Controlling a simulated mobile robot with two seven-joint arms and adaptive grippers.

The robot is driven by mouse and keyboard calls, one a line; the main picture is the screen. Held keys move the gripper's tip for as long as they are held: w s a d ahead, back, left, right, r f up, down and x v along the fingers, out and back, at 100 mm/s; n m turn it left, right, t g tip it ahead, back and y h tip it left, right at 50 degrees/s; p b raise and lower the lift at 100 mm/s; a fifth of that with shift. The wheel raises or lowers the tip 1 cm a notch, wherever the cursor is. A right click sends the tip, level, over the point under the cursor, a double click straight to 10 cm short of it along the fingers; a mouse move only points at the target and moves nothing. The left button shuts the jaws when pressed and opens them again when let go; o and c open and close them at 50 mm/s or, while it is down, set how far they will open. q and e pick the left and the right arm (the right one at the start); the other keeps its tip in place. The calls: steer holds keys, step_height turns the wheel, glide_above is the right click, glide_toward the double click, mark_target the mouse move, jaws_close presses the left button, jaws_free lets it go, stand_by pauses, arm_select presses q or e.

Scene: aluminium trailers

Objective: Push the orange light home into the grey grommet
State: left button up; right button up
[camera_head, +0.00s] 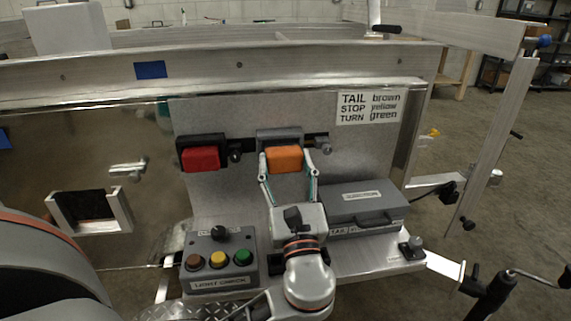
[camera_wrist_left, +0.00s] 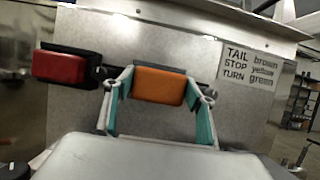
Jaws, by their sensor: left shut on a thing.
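The orange light (camera_head: 285,159) is a rounded block in front of the grey grommet (camera_head: 279,134) on the trailer's upright metal plate. My left gripper (camera_head: 287,172) comes up from below with its fingers on either side of the light, shut on it. In the left wrist view the orange light (camera_wrist_left: 159,86) sits between the teal finger pads of my left gripper (camera_wrist_left: 158,92). The grommet's dark rim shows above and beside the light. How deep the light sits in it is hidden. My right gripper is not in view.
A red light (camera_head: 200,158) is mounted to the left on the same plate. A label card (camera_head: 370,107) is at upper right. Below stand a grey box with coloured buttons (camera_head: 220,262) and a grey case with a handle (camera_head: 362,207), close to my left arm.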

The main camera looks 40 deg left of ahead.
mark_target(283, 156)
arm_select(q)
steer(key=shift+w+a+r+p, duration=0.1)
steer(key=shift+w+a+p, duration=0.35)
steer(key=shift+w+a, duration=0.8)
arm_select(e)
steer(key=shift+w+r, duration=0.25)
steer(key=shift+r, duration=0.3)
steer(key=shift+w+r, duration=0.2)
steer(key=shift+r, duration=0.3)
arm_select(q)
steer(key=o, duration=1.3)
steer(key=shift+s+a, duration=0.1)
steer(key=shift+s+d+f, duration=0.3)
steer(key=shift+d+f, duration=0.1)
steer(key=v, duration=1.1)
steer(key=shift+r, duration=0.1)
